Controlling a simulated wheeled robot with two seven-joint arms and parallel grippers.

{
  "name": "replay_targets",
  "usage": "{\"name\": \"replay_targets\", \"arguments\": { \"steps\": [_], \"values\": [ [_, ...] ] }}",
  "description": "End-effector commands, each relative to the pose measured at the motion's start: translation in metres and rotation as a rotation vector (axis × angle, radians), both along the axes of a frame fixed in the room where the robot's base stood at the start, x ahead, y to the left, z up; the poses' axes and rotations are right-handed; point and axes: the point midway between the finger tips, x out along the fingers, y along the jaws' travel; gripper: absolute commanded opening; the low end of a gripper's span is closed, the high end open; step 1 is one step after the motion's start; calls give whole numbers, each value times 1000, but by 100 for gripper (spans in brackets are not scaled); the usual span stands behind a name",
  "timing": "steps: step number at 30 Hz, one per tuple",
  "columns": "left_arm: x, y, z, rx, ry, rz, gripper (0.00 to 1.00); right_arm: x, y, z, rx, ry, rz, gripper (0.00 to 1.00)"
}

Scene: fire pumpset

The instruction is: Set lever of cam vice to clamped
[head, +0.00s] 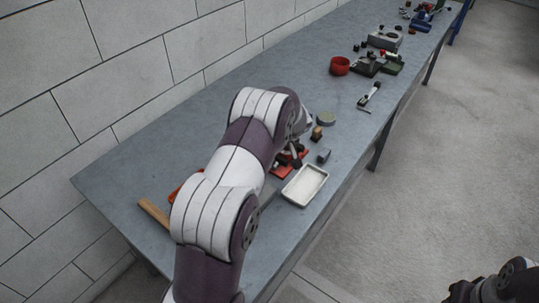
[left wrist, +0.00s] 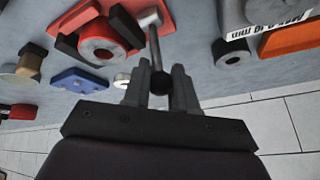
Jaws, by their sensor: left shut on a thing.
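The cam vice is a red and black block with a round grey part, seen in the left wrist view (left wrist: 98,38) and partly behind my left arm in the head view (head: 283,171). Its lever (left wrist: 154,47) is a thin grey rod with a black ball knob at its end. My left gripper (left wrist: 160,85) is shut on the lever at the knob, with a finger on either side. In the head view my arm hides much of the vice and the lever.
A white tray (head: 305,186) lies on the bench beside the vice, near the front edge. A small grey block (head: 323,156), a green-topped disc (head: 326,119) and a red bowl (head: 340,66) stand farther along. A blue part (left wrist: 80,81) lies close to the vice.

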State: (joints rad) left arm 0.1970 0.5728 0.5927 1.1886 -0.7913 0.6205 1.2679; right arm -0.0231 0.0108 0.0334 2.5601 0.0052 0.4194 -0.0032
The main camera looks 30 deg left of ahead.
Motion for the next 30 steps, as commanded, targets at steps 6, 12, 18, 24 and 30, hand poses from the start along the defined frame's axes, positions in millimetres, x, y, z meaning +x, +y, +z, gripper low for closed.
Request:
{"name": "replay_targets", "arguments": {
  "steps": [6, 12, 18, 24, 30],
  "values": [
    [0, -1, 1, 7, -1, 0, 0, 0, 0, -2, 0, 0, 0, 43],
    [0, -1, 1, 6, 0, -1, 0, 0, 0, -2, 0, 0, 0, 43],
    [0, -1, 1, 7, 0, -1, 50, 0, 0, -2, 0, 0, 0, 43],
    [0, -2, 4, 7, -1, -1, 50, 0, 0, -3, 0, 0, 0, 43],
    [-8, -23, 40, 8, -5, -3, 50, 0, 0, -10, 0, 0, 0, 43]
  ]
}}
